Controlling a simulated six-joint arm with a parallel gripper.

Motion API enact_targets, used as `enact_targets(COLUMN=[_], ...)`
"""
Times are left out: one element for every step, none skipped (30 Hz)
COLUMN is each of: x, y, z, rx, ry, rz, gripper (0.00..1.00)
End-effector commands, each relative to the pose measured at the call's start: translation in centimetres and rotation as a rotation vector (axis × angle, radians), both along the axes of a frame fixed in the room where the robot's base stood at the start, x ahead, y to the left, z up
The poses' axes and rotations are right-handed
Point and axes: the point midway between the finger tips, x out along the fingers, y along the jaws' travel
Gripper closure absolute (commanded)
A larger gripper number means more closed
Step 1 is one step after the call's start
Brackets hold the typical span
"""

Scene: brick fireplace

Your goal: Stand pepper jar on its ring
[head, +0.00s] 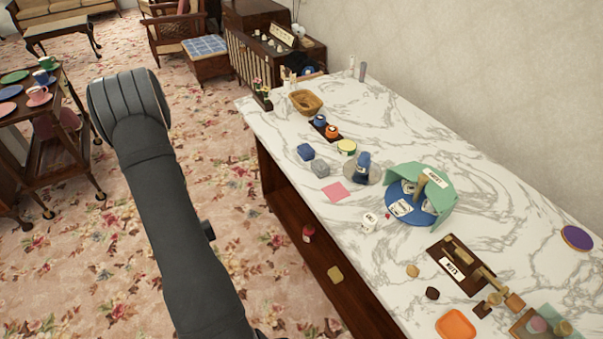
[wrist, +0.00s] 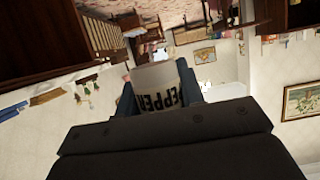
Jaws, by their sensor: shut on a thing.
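In the wrist view, my gripper (wrist: 157,92) is shut on the pepper jar (wrist: 155,76), a pale jar with PEPPER in dark letters on it. The jar's lower part is hidden behind the gripper body. The room behind it looks tilted, so I cannot tell how upright the jar is. In the head view my dark arm fills the left, and neither gripper nor held jar shows. A round blue tray (head: 424,215) with a green curved wall (head: 441,178) and a few labelled jars stands on the marble counter. I cannot make out the pepper ring.
On the marble counter (head: 520,215) are a white lettered jar (head: 369,221), a dark blue jar (head: 362,167), a pink square (head: 335,191), a brown board with wooden pegs (head: 455,267) and an orange dish (head: 456,324). A basket (head: 306,101) is farther back.

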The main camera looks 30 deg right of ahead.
Motion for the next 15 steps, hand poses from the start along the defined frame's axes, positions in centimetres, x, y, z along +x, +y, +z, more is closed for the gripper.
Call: enact_targets(x=[0.0,0.0,0.1,0.1,0.1,0.1,0.1,0.0,-0.1,-0.2,-0.4,-0.6,-0.9,-1.1,-1.5], y=[-0.3,-0.6,-1.2,-1.8,-2.5,-3.6,-4.6,-5.6,-7.1,-8.4,-9.6,-11.2,-12.4,-13.6,-15.2], z=[0.1,0.2,0.3,0.5,0.6,0.9,1.1,1.3,1.7,2.0,2.3,2.6,2.9,3.2,3.6], rx=[-0.001,0.000,-0.001,-0.001,-0.003,-0.004,-0.004,-0.005,-0.006,-0.006,-0.008,-0.008,-0.009,-0.010,-0.010], ry=[-0.001,-0.001,-0.001,-0.002,-0.003,-0.004,-0.003,-0.003,-0.003,-0.004,-0.003,-0.003,-0.003,-0.003,-0.002], rz=[-0.007,-0.014,-0.026,-0.037,-0.053,-0.076,-0.098,-0.121,-0.153,-0.180,-0.207,-0.241,-0.267,-0.293,-0.328], gripper=[0.89,0.89,0.89,0.89,0.89,0.89,0.89,0.89,0.89,0.89,0.89,0.89,0.89,0.89,0.89])
